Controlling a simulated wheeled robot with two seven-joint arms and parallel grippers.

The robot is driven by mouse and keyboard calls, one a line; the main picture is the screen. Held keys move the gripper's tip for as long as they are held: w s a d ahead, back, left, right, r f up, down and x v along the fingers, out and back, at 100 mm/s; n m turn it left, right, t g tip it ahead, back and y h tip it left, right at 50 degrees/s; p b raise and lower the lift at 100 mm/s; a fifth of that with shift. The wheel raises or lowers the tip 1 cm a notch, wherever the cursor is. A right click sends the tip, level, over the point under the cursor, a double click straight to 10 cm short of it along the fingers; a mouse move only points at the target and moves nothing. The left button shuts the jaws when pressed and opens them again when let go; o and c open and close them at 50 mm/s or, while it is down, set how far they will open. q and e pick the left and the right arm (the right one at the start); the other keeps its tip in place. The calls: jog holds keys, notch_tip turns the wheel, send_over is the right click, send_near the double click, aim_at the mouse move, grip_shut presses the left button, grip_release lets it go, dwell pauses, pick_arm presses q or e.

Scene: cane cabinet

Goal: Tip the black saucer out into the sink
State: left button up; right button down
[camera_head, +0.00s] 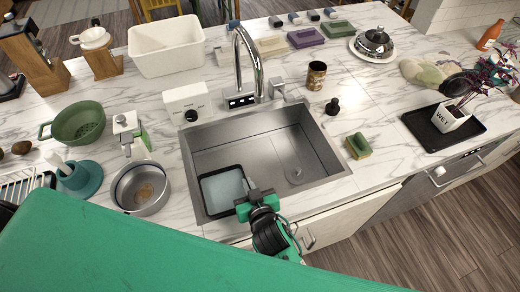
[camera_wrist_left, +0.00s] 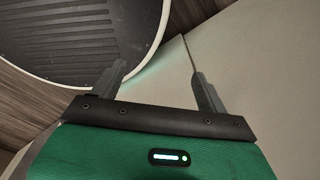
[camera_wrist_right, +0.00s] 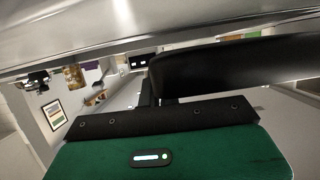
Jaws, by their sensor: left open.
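The black saucer (camera_head: 206,211) is a square dish with a dark rim, over the front left part of the sink (camera_head: 290,160). Its inside shows a pale, water-like surface (camera_head: 222,190). My right gripper (camera_head: 247,204) is shut on its near right edge. In the right wrist view the saucer is a dark slab (camera_wrist_right: 235,65) at the fingers, and one finger is mostly hidden. I cannot tell whether the saucer touches the sink. My left gripper (camera_wrist_left: 158,82) is open and empty in the left wrist view, away from the saucer.
The faucet (camera_head: 240,65) rises behind the sink. A metal pot (camera_head: 140,188) stands left of the sink, a sponge (camera_head: 358,146) right of it. A potted plant (camera_head: 452,117) stands on a black tray (camera_head: 478,130) at the right. A round dark-topped object (camera_wrist_left: 75,35) is near my left gripper.

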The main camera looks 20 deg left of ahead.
jog(key=w+g+p, duration=0.1)
jog(key=w+d+m+p, duration=0.1)
jog(key=w+m+g+p, duration=0.1)
jog(key=shift+w+d+g, duration=0.2)
jog(key=shift+d+g, duration=0.1)
dwell(0.4)
jog(key=shift+w+d+r+m+g+y, duration=0.2)
jog(key=shift+w+m+g+y, duration=0.1)
jog(key=shift+w, duration=0.1)
dwell(0.3)
jog(key=shift+w+d+r+m+g, duration=0.1)
jog(key=shift+w+d+m+g, duration=0.2)
jog(key=shift+w, duration=0.3)
jog(key=shift+w+d+r+m+g, duration=0.2)
jog(key=shift+w+d+m+g, duration=0.1)
jog(key=shift+w+m+g, duration=0.25)
dwell(0.8)
jog(key=shift+w+d+r+y, duration=0.1)
jog(key=shift+w+y, duration=0.2)
dwell(0.5)
jog(key=shift+w+d+r+g+b, duration=0.1)
jog(key=shift+w+g+b, duration=0.1)
jog(key=shift+g+b, duration=0.15)
